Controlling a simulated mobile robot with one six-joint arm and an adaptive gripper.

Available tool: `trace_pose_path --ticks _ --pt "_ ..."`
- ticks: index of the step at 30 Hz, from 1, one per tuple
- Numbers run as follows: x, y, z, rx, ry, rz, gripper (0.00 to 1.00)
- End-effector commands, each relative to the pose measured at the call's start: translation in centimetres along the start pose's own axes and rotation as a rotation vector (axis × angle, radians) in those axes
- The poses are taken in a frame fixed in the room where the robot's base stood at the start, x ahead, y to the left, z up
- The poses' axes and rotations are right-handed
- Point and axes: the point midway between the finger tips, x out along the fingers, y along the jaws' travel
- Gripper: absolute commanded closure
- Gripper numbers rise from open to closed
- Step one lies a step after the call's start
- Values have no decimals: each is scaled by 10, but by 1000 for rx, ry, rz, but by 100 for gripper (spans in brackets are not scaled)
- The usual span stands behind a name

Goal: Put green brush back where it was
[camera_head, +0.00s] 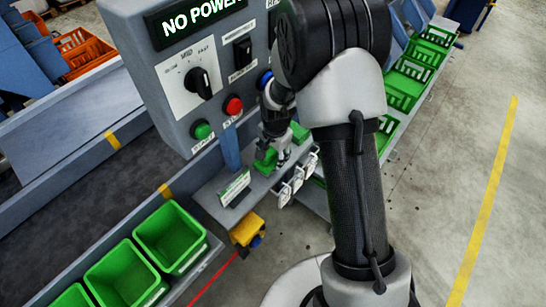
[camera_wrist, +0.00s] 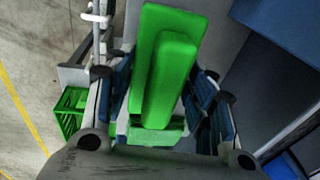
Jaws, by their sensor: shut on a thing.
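The green brush (camera_wrist: 168,80) is between the blue-padded fingers of my gripper (camera_wrist: 163,95) in the wrist view, its long green body stretching away from the palm. My gripper is shut on it. In the head view, my gripper (camera_head: 277,150) is low over a narrow grey shelf below the control panel, partly hidden by my arm. Green parts of the brush (camera_head: 265,161) show beside the fingers there. I cannot tell whether the brush touches the shelf.
The grey control panel (camera_head: 174,98) with knobs and buttons stands close to my arm. A small sign (camera_head: 235,187) stands on the shelf, and white tags (camera_head: 297,180) hang at its edge. A yellow object (camera_head: 247,229) is below. Green crates (camera_head: 171,237) line the conveyor. Floor at right is clear.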

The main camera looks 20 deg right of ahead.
Motion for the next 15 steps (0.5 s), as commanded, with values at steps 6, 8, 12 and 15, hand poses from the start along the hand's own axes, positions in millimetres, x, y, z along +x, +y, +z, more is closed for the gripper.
trace_pose_path --ticks 6,8,12,15 --pt "16 2 2 1 -1 1 72" --pt "15 2 1 1 0 0 72" --pt "15 2 2 1 0 0 72" --pt "18 2 2 1 -1 1 72"
